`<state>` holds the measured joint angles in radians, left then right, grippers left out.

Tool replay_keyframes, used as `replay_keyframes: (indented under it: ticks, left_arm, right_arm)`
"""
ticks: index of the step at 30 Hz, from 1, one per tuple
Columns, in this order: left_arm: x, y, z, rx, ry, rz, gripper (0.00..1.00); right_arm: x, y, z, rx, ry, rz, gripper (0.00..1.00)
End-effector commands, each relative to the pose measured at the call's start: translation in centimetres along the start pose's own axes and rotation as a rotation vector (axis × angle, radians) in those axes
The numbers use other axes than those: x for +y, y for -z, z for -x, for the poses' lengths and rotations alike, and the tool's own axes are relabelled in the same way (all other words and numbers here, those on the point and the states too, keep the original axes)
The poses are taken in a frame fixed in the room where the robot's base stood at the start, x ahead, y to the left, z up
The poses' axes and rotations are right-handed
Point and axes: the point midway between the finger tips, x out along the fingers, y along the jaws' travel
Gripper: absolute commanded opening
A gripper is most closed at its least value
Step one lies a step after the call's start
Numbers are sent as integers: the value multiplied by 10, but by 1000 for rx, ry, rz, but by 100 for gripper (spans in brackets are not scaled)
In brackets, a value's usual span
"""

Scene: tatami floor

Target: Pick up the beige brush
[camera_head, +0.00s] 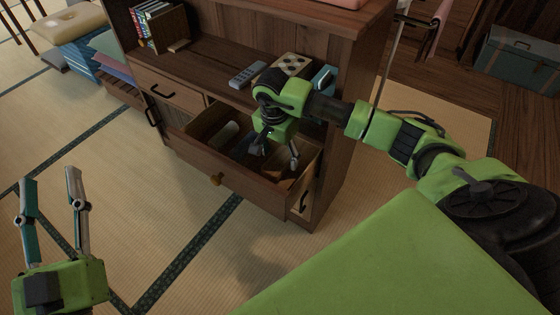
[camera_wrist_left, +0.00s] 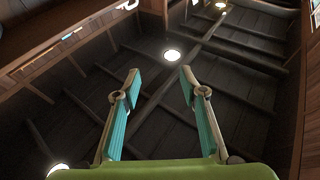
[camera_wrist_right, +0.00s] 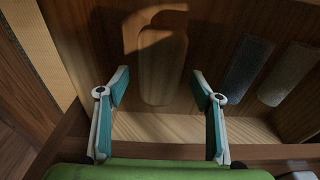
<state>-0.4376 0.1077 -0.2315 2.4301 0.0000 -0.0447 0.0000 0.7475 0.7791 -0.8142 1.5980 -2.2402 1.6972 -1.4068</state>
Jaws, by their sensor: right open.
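The beige brush (camera_wrist_right: 161,88) appears to be the long tan piece with a narrower, bent upper end lying in the open drawer (camera_head: 245,187). In the right wrist view it lies between and beyond my right gripper's (camera_wrist_right: 160,76) open fingers, and they do not visibly grip it. In the head view my right gripper (camera_head: 275,157) points down into the drawer and largely hides what lies under it. My left gripper (camera_head: 50,180) is open and empty over the tatami at lower left; its fingers also show open in the left wrist view (camera_wrist_left: 161,74).
Two grey oblong things (camera_wrist_right: 246,66) (camera_wrist_right: 290,74) lie right of the brush. The drawer walls are close around my right gripper. A remote (camera_head: 248,74) and a dotted box (camera_head: 291,65) stand on the cabinet shelf above.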

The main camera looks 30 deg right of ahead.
Motion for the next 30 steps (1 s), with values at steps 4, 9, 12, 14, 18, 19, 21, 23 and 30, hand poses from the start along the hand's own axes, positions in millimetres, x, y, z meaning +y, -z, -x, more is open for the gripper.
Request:
replay_keyframes:
  ticks: [4, 9, 12, 14, 18, 19, 21, 23, 30]
  left_arm:
    - [3, 23, 1, 115, -6, 5, 39]
    - [4, 37, 3, 178, -8, 7, 39]
    - [4, 39, 3, 184, -9, 7, 39]
    - [4, 39, 3, 184, -9, 7, 39]
    - [4, 38, 3, 183, -9, 7, 39]
    - [4, 38, 3, 183, -9, 7, 39]
    - [4, 38, 3, 182, -9, 7, 39]
    - [4, 38, 3, 182, -9, 7, 39]
    - [4, 38, 3, 180, -9, 7, 39]
  right_arm:
    - [0, -1, -16, -1, -1, 1, 60]
    - [0, 0, -22, 0, -1, 1, 60]
    - [0, 0, -22, 0, 0, 1, 60]
    - [0, 0, -22, 0, 0, 1, 60]
    - [0, 0, -22, 0, 0, 1, 47]
    - [0, 0, -22, 0, 0, 1, 39]
    - [0, 0, -22, 0, 0, 1, 21]
    - [0, 0, -22, 0, 0, 1, 17]
    - [0, 0, -22, 0, 0, 1, 16]
